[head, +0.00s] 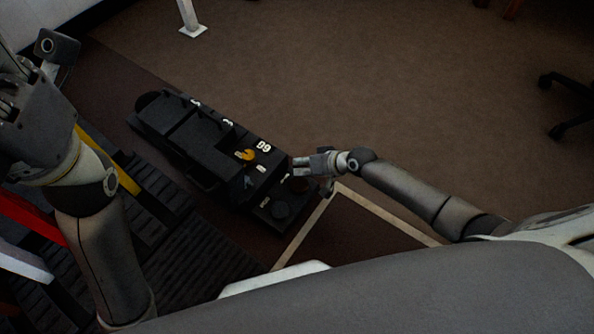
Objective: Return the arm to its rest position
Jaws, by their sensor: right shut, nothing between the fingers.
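The lever frame (190,142) is a long dark box running diagonally across the middle of the head view, with white number labels and a small orange part (246,155) on top. My right arm reaches in from the right. Its gripper (302,166) is shut and empty, beside the right end of the frame near the labels. Whether it touches the frame I cannot tell. My left arm rises at the left edge. Its hand (18,125) is partly cut off by the picture edge, and its fingers are not clear.
A pale-bordered dark mat (345,232) lies on the floor in front of my right arm. Dark slatted parts with a yellow bar (127,178) and a red bar (32,216) are at left. A wheeled chair base (566,98) stands far right. Brown floor behind the frame is open.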

